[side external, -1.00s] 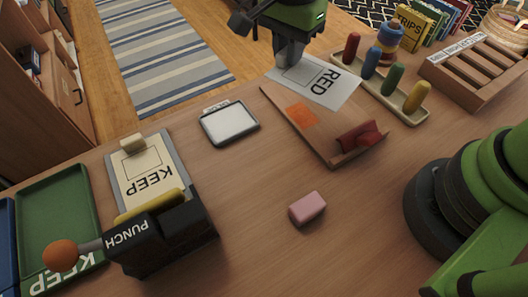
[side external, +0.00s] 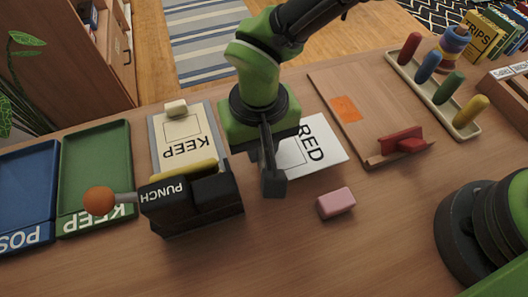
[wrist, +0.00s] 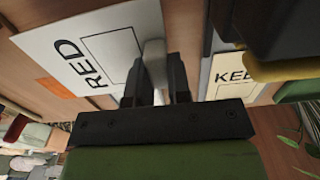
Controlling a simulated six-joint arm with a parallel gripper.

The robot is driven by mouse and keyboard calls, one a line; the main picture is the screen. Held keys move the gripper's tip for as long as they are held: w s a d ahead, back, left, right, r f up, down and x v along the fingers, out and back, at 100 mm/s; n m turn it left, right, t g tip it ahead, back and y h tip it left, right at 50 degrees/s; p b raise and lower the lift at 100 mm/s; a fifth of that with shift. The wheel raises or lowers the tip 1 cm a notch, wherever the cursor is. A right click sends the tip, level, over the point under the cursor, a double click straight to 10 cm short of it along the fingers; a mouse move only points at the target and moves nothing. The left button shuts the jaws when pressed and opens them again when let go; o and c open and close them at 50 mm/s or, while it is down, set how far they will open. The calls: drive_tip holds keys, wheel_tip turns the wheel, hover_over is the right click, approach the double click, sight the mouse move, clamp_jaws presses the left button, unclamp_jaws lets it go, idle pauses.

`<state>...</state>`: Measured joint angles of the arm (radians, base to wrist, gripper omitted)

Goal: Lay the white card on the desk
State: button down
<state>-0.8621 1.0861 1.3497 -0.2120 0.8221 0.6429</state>
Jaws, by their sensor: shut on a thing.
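The white card, printed RED with an empty outlined box, shows in the side external view (side external: 318,158) and in the wrist view (wrist: 85,55). My gripper (side external: 271,178) is shut on the card's left edge in the side external view. In the wrist view, the fingers (wrist: 156,75) close around a pale piece at that edge.
The black punch (side external: 195,205) with its orange knob and the KEEP clipboard (side external: 212,125) stand close left. A pink block (side external: 336,203) lies in front of the card. The wooden board (side external: 375,105) is at right. The front desk is clear.

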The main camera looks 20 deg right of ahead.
drive_tip(key=shift+f, duration=1.95)
drive_tip(key=shift+f, duration=0.15)
drive_tip(key=c, duration=1.1)
unclamp_jaws()
drive_tip(key=shift+o, duration=0.2)
wheel_tip(320, 180, up, 12)
drive_tip(key=shift+r, duration=0.2)
